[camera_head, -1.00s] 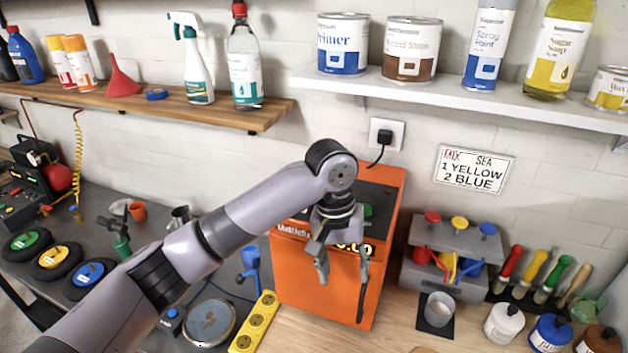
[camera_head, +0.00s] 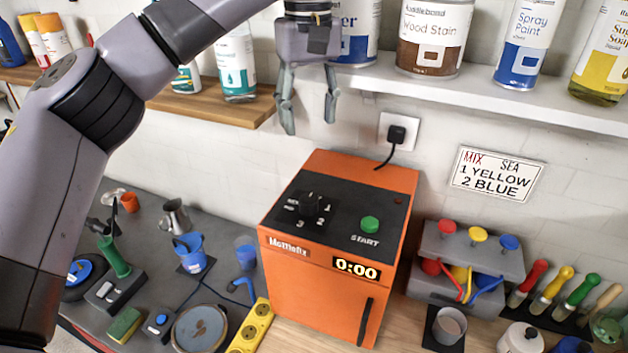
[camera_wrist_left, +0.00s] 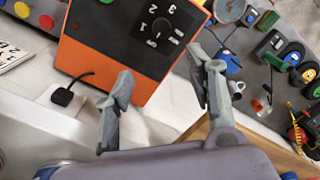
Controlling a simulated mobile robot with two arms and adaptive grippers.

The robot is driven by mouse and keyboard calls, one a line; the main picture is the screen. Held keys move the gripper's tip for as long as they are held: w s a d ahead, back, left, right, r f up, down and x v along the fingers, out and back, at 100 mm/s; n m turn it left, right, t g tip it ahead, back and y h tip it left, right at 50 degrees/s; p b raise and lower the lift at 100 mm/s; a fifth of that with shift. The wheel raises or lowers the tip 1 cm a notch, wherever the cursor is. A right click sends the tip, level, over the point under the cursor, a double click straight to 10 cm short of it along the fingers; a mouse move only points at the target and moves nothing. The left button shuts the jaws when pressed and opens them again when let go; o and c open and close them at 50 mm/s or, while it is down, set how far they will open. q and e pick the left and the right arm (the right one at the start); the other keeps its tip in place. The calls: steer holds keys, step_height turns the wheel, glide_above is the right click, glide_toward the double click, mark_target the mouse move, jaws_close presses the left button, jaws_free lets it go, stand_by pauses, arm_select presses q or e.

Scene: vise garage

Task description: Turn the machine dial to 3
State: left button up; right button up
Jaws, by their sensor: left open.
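The orange machine (camera_head: 325,290) stands on the bench with a black top panel. Its black dial (camera_head: 308,203) is at the left of that panel, with the numbers 1, 2 and 3 printed around it. The dial also shows in the left wrist view (camera_wrist_left: 161,27); I cannot tell for sure where it points. A green START button (camera_head: 370,224) is to its right, and the display reads 0:00. My left gripper (camera_head: 309,122) is open and empty, pointing down in the air above the machine, apart from the dial. Its spread fingers also show in the left wrist view (camera_wrist_left: 161,70).
A white shelf with cans (camera_head: 432,38) and a wooden shelf (camera_head: 215,103) are close to my left gripper. A black plug (camera_head: 396,134) sits in the wall behind the machine. A paint dispenser (camera_head: 470,262) stands to the machine's right, a yellow power strip (camera_head: 252,330) to its left.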

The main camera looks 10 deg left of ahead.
arm_select(q)
steer(key=f, duration=0.2)
glide_above(309, 198)
steer(key=f, duration=0.3)
steer(key=s+f, duration=0.1)
steer(key=f, duration=0.1)
steer(key=shift+f, duration=0.3)
steer(key=f+p, duration=0.1)
steer(key=f, duration=0.1)
steer(key=w+f, duration=0.1)
steer(key=shift+a+f+p, duration=0.1)
steer(key=shift+f+p, duration=0.25)
step_height(309, 198, down, 4)
steer(key=shift+s+r+p, duration=0.1)
steer(key=shift+p, duration=0.55)
steer(key=shift+f, duration=0.8)
steer(key=c, duration=0.9)
steer(key=shift+c, duration=1.3)
arm_select(e)
steer(key=shift+s+r, duration=0.25)
steer(key=shift+r, duration=0.6)
steer(key=shift+s+r, duration=0.25)
steer(key=shift+r, duration=0.55)
